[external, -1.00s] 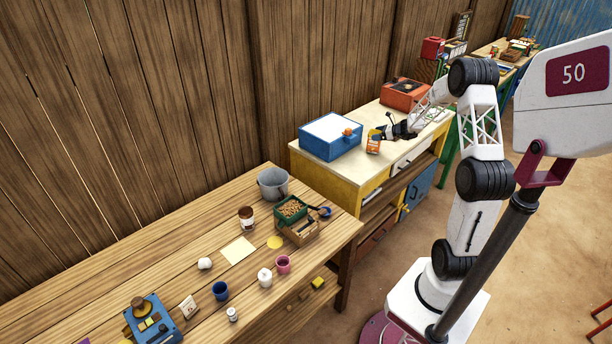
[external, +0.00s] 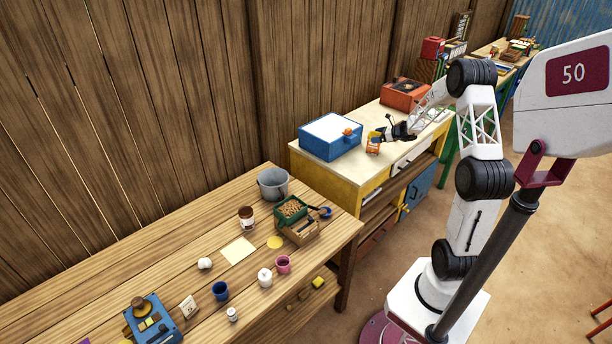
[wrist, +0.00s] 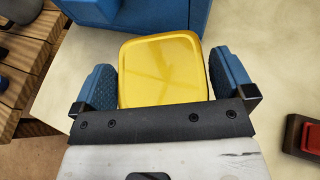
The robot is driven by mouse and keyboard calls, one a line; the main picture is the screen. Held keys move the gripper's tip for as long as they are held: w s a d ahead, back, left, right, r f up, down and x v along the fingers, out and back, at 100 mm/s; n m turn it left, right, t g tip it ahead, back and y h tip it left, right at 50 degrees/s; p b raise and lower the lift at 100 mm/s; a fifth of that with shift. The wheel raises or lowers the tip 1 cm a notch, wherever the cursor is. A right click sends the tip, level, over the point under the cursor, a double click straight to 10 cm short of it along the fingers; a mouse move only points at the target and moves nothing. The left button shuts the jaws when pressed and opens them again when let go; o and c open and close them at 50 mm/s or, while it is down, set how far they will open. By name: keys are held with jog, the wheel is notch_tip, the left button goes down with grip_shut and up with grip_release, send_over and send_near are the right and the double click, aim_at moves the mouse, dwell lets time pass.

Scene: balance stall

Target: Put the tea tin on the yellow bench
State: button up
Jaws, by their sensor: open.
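The tea tin (external: 373,147), orange with a yellow lid, stands on the cream top of the yellow bench (external: 350,175), close to the front edge and right of the blue box. In the wrist view its yellow lid (wrist: 162,70) fills the space between my fingers. My gripper (external: 378,137) is open around the tin, with one blue finger pad on each side of it. The lid and the pads look slightly apart or just touching; the tin's lower body is hidden in the wrist view.
A blue box (external: 330,137) with a white top stands just left of the tin. An orange-red device (external: 404,93) stands behind my wrist. A wooden table (external: 190,237) with cups, a bucket and other items is at the left. A red item (wrist: 311,137) lies right of my gripper.

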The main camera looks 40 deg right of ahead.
jog(key=shift+r, duration=0.15)
jog(key=v, duration=1.2)
jog(key=shift+a+r, duration=0.1)
jog(key=shift+a, duration=0.05)
dwell(0.4)
jog(key=s+a+r+n+g, duration=0.25)
jog(key=a+n, duration=0.25)
jog(key=a, duration=0.6)
jog(key=s+a+r+n+g+y, duration=0.1)
jog(key=a+r+n+g, duration=0.25)
jog(key=a, duration=0.65)
jog(key=s+a+r+n+g, duration=0.2)
jog(key=a+r+n, duration=0.3)
jog(key=a, duration=0.6)
jog(key=s+a+r+n+g+h, duration=0.1)
jog(key=s+a+n+h, duration=0.2)
jog(key=s+a+n, duration=0.5)
jog(key=s+a+n+g+h, duration=0.1)
jog(key=s+a+n+h, duration=0.2)
jog(key=s+a+n, duration=0.6)
jog(key=s, duration=0.6)
jog(key=shift+s+r+n+h, duration=0.25)
jog(key=shift+r+n+h, duration=0.05)
jog(key=shift+r+n, duration=0.05)
